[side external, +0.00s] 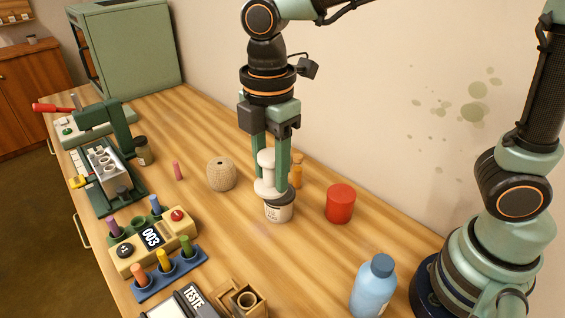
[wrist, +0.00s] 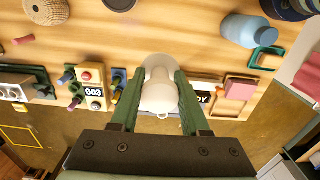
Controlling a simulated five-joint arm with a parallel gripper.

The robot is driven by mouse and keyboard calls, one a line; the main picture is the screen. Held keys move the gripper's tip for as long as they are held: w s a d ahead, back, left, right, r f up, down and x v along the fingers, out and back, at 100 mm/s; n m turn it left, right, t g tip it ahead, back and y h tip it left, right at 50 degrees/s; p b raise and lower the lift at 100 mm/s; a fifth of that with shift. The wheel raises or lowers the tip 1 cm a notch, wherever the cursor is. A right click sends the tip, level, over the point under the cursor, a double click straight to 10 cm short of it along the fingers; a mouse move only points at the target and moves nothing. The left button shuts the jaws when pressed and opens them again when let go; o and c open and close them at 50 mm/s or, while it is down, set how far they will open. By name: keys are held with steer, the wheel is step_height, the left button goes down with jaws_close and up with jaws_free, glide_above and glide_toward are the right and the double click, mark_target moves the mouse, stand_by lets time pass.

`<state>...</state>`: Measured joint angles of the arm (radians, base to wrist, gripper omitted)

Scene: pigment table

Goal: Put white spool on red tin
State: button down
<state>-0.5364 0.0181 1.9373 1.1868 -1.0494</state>
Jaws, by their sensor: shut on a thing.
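The white spool (side external: 266,172) is upright between the two green fingers of my gripper (side external: 268,158), which is shut on it. In the wrist view the spool (wrist: 159,92) sits between the fingers. The red tin (side external: 340,203) stands on the wooden table to the right of the spool, with its top bare. I do not make out the red tin in the wrist view. The spool's lower end overlaps a labelled jar (side external: 279,208) in the side view; I cannot tell whether they touch.
A woven round pot (side external: 221,174) and an orange bottle (side external: 296,174) stand near the gripper. A blue bottle (side external: 373,286) is at the front right. Devices with coloured pegs (side external: 161,236) line the left edge. The table around the red tin is mostly clear.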

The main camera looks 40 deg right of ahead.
steer(key=w+d+r+m, duration=0.15)
steer(key=d+r, duration=0.25)
steer(key=d, duration=0.6)
step_height(320, 180, up, 2)
glide_above(342, 192)
steer(key=shift+m, duration=0.25)
step_height(342, 192, down, 19)
steer(key=shift+f, duration=0.1)
steer(key=shift+f, duration=0.1)
steer(key=shift+c, duration=1.9)
jaws_free()
